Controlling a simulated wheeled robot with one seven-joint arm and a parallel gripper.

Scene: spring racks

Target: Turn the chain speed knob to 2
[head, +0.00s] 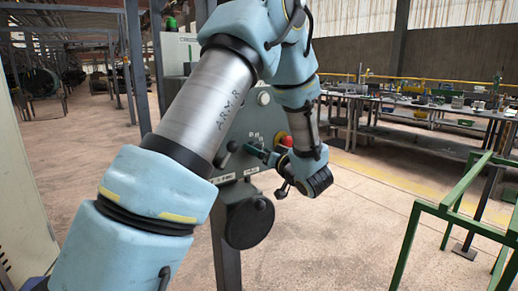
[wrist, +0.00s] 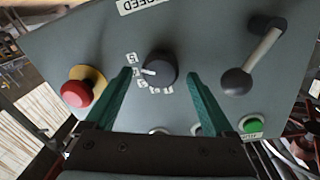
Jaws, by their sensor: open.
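The chain speed knob (wrist: 161,67) is a round dark knob on a grey-green control panel (wrist: 205,45). Its white pointer mark faces left in the wrist view, toward small white number labels (wrist: 144,84) that are too small to read surely. A plate ending in "SPEED" (wrist: 138,4) shows at the top edge. My gripper (wrist: 160,74) is open, its green fingers on either side of the knob with a visible gap on each side. In the head view my gripper (head: 258,153) is at the panel face (head: 243,127), and the knob cannot be made out there.
On the panel are a red mushroom button (wrist: 76,93) on a yellow base, a lever with a black ball (wrist: 236,82) and a green button (wrist: 253,126). A black disc (head: 249,222) hangs below the panel. A green frame (head: 455,215) stands right, with open floor between.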

